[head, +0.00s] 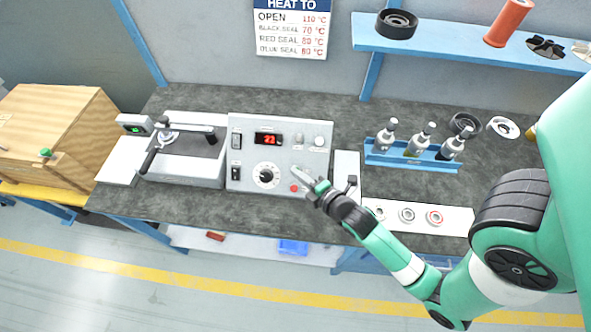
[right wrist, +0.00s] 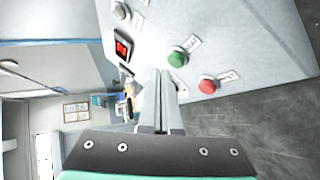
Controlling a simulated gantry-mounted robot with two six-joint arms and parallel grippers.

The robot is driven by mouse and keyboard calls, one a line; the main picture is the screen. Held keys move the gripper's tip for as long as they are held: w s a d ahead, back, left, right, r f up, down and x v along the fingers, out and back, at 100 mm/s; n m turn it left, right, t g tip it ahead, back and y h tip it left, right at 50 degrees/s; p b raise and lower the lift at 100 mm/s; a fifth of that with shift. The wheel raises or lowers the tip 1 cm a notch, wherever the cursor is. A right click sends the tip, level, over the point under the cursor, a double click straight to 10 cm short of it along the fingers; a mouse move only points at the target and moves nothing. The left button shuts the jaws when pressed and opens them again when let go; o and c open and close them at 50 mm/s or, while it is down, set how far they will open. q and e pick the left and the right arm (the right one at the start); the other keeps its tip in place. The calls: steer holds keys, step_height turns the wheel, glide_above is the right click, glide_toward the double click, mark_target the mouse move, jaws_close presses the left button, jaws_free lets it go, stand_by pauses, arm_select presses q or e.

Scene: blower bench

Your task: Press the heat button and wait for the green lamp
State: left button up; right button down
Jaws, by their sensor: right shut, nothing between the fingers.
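The grey control box (head: 245,150) stands on the bench with a red-lit number display (head: 268,139), a dial (head: 265,176) and two pale, unlit-looking round lamps (head: 311,141) at its upper right. A red button (head: 294,188) shows low on its front. In the right wrist view a green button (right wrist: 177,58) and the red button (right wrist: 207,86) sit side by side with small labels I cannot read. My right gripper (head: 305,178) is shut and empty, its tips close in front of the box's lower right. In the wrist view its fingers (right wrist: 160,78) point near the green button; contact cannot be told.
A silver press-like device (head: 185,160) stands left of the box. A blue rack (head: 410,159) with bottles stands to the right, with a white strip of rings (head: 455,221) in front. A wooden box (head: 50,130) is at far left. A temperature sign (head: 290,30) hangs behind.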

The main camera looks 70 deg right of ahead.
steer(key=shift+d, duration=0.1)
steer(key=shift+d+f, duration=0.2)
steer(key=shift+f, duration=0.1)
steer(key=shift+w+d+f, duration=0.1)
steer(key=shift+d+f, duration=0.15)
stand_by(0.7)
steer(key=shift+a+r+p, duration=0.1)
steer(key=shift+p, duration=0.25)
steer(key=shift+a+r+p, duration=0.25)
steer(key=shift+r+p, duration=0.1)
steer(key=shift+a+r, duration=0.1)
steer(key=shift+a, duration=0.1)
